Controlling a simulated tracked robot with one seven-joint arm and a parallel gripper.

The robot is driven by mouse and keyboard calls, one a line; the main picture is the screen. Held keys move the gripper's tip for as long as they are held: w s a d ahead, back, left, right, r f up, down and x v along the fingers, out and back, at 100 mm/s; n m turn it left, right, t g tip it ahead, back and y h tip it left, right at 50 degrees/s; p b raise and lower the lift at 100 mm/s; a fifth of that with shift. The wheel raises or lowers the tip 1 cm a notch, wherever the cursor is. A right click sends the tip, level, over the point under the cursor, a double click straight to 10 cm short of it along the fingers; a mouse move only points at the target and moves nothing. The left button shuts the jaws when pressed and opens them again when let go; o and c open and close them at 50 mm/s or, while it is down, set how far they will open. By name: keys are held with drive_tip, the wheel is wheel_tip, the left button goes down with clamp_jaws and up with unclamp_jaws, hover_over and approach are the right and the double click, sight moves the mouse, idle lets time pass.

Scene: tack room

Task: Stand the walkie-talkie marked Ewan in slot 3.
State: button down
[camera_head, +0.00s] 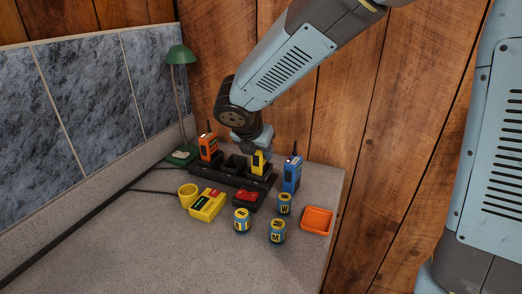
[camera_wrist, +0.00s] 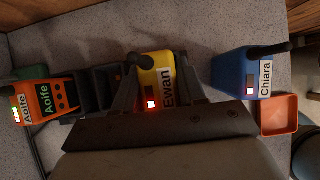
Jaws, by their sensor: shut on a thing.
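The yellow walkie-talkie marked Ewan (camera_wrist: 166,80) is held upright between the fingers of my gripper (camera_wrist: 160,95), a red light showing on it. In the head view my gripper (camera_head: 257,146) is over the right part of the black charging rack (camera_head: 212,178), and the yellow walkie-talkie (camera_head: 260,163) is at that end. I cannot tell whether its base is seated in a slot. The orange walkie-talkie marked Aoife (camera_head: 208,148) stands in the rack's left part, with dark empty slots between them. Slot numbers are not readable.
A blue walkie-talkie marked Chiara (camera_head: 291,174) stands close right of the rack. In front are a yellow box-like device (camera_head: 207,205), a yellow cup (camera_head: 188,194), a red-topped black item (camera_head: 246,197), several blue-and-yellow cans (camera_head: 277,232) and an orange tray (camera_head: 316,220). A green lamp (camera_head: 180,56) stands behind left.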

drive_tip(key=shift+f, duration=0.35)
drive_tip(key=c, duration=0.9)
unclamp_jaws()
drive_tip(key=shift+v, duration=5.45)
